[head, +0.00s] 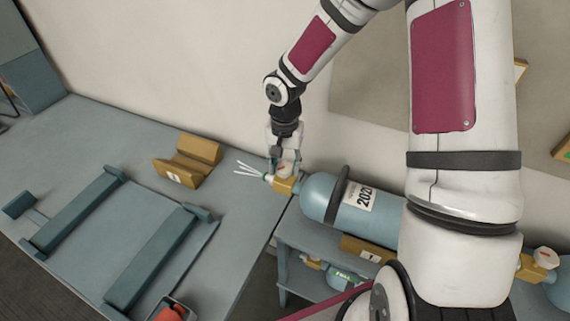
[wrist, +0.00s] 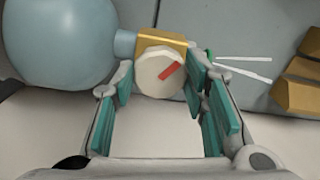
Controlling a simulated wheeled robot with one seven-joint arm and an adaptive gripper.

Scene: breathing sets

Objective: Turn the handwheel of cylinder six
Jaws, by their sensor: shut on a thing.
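A light blue cylinder (head: 322,197) lies on its side on a rack, with a dark band and a label reading "202" plus a partly unclear last character. Its brass valve (head: 285,186) points left; no cylinder number is readable. The valve's white handwheel (wrist: 152,77) has a red mark pointing up and right in the wrist view. My gripper (head: 285,163) reaches down from above and is shut on this handwheel. In the wrist view my green-padded fingers (wrist: 160,80) stand on either side of it. The cylinder (wrist: 58,40) is at upper left there.
Thin white strips (head: 250,168) stick out beside the valve. A yellow V-block (head: 188,160) and a blue frame (head: 150,262) are on the bench (head: 90,130) at left. Another valve (head: 537,265) is at right, and a "FULL" tagged cylinder (head: 345,279) lies below. My arm hides much of the rack.

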